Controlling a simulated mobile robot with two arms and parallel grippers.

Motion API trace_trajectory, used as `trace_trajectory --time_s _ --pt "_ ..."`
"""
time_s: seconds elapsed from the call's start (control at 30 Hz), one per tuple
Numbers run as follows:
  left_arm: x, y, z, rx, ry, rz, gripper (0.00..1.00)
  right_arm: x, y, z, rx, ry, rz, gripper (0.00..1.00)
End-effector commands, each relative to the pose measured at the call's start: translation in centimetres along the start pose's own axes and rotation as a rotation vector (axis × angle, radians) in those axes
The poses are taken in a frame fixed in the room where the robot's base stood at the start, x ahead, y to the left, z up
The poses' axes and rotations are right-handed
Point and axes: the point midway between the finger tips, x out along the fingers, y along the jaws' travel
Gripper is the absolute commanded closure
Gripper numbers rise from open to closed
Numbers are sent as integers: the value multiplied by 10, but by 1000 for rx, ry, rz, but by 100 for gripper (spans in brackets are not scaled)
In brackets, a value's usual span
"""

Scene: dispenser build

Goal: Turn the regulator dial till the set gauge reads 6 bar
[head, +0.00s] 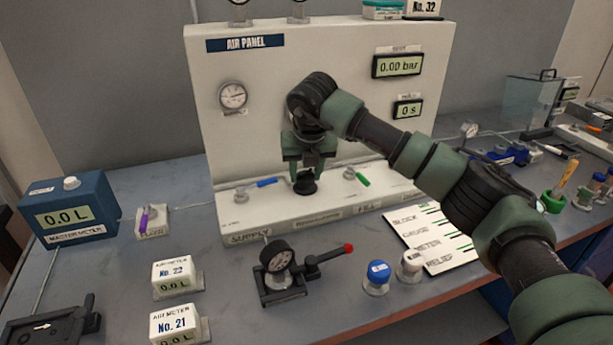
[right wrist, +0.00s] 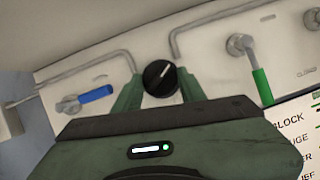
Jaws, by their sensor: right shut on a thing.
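The regulator dial (head: 305,183) is a black knob on the front ledge of the white air panel (head: 335,65). My right gripper (head: 307,165) comes down over it from above and is shut on it. In the right wrist view the dial (right wrist: 160,77) sits between the fingertips (right wrist: 160,88), its white mark pointing up and right. A round gauge (head: 232,96) with a needle is on the panel's left side; its figures are too small to read. A digital display (head: 398,65) on the panel reads 0.00 bar. My left gripper is not in view.
A blue-handled valve (head: 266,182) is left of the dial and a green-handled valve (head: 361,179) right of it. In front are a black fixture with a gauge and red-tipped lever (head: 282,273), two air meters (head: 174,276), and blue and white knobs (head: 378,272).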

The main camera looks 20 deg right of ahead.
Motion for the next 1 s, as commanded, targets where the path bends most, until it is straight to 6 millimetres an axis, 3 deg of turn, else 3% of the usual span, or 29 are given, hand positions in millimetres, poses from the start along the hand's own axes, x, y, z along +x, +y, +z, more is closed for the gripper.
trace_trajectory --time_s 0.4,0.97,1.0 --pt "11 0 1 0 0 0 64 0 2 0 172 0 -71 100" --pt "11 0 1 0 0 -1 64 0 2 0 195 1 -81 100" --pt "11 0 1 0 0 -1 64 0 2 0 195 1 -81 48"
